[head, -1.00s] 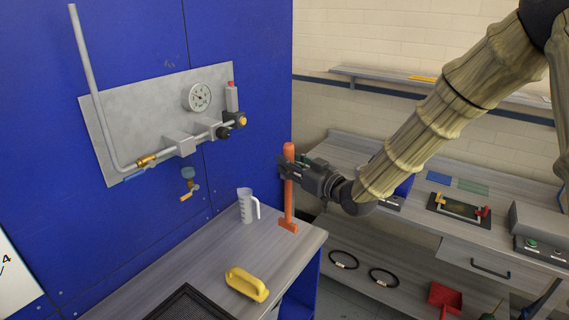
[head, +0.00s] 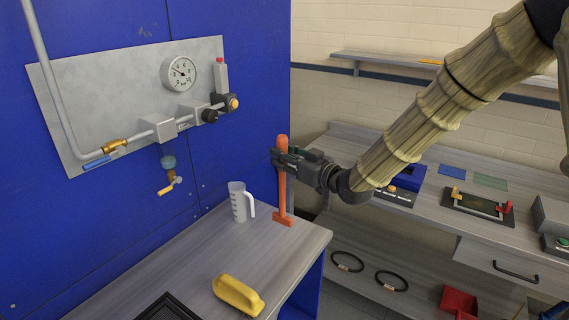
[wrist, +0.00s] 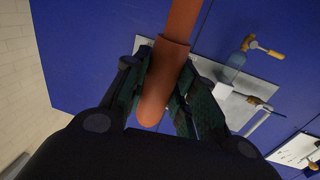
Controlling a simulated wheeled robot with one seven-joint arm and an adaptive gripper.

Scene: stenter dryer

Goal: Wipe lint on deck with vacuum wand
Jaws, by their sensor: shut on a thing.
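The vacuum wand is an orange upright stick with a wider foot (head: 283,219). My gripper (head: 282,160) is shut on its upper part, and the wand stands nearly vertical at the back right corner of the grey deck (head: 190,262). The foot is at or just above the deck surface; I cannot tell whether it touches. In the wrist view the wand (wrist: 165,80) lies between both fingers, its rounded end toward me. I cannot make out lint on the deck.
A clear measuring jug (head: 238,203) stands left of the wand. A yellow handled block (head: 238,295) and a black-framed tray (head: 168,308) lie nearer. A blue wall panel carries a gauge (head: 179,74) and pipework. A grey workbench (head: 425,212) stands at right.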

